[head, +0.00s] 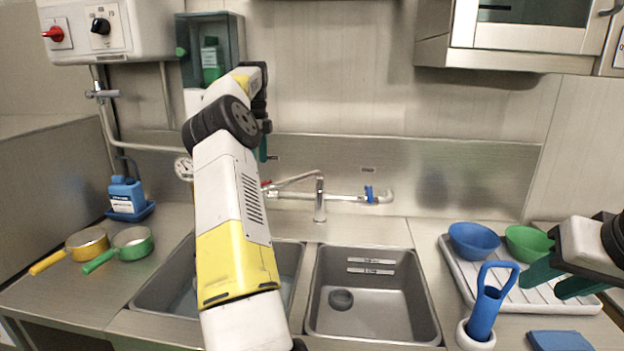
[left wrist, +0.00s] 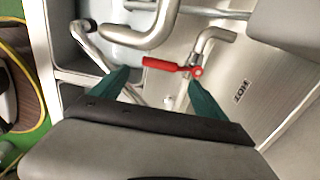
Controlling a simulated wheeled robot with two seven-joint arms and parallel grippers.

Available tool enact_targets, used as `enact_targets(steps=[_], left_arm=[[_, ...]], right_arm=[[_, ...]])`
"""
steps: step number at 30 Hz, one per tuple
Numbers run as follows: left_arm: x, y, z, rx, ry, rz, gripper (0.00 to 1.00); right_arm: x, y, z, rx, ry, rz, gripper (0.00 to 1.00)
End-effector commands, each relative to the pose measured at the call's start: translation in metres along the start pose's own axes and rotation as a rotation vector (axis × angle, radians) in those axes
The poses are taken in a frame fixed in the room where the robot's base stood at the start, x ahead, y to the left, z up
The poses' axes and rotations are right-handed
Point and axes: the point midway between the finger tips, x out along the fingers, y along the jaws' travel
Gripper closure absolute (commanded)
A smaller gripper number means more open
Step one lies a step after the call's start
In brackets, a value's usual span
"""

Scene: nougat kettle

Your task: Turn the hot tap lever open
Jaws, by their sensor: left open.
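The hot tap lever (left wrist: 165,64) is red and sits on a metal pipe at the wall, beside a "HOT" label (left wrist: 242,91). In the head view only a bit of the red lever (head: 266,184) shows beside my left arm. My left gripper (left wrist: 158,86) is open, its green fingers apart on either side of the lever in the left wrist view; I see no clear contact. In the head view the left gripper is mostly hidden behind its arm, with a green finger (head: 263,149) showing. My right gripper (head: 558,281) is open and empty over the drainboard.
The tap (head: 319,198) stands behind two sinks, with a blue lever (head: 370,194) to its right. A white drainboard (head: 515,297) holds a blue bowl (head: 474,240) and a green bowl (head: 527,243). Two pans and a blue bottle (head: 127,196) stand at left. The right sink (head: 385,309) is empty.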

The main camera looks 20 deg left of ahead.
Motion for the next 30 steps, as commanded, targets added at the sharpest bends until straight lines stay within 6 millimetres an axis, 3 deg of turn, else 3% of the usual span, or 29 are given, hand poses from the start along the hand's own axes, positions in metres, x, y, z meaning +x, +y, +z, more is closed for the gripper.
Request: enact_targets(steps=[15,27,28,30], left_arm=[[0.067,0.0,0.002,0.003,0.001,0.002,0.15],[0.078,0.0,0.002,0.003,0.001,-0.001,0.15],[0.078,0.0,0.002,0.003,0.001,-0.001,0.17],[0.078,0.0,0.002,0.003,0.001,-0.001,0.31]], right_arm=[[0.0,0.0,0.0,0.0,0.0,0.0,0.64],[0.0,0.0,0.0,0.0,0.0,0.0,0.64],[0.0,0.0,0.0,0.0,0.0,0.0,0.64],[0.0,0.0,0.0,0.0,0.0,0.0,0.64]])
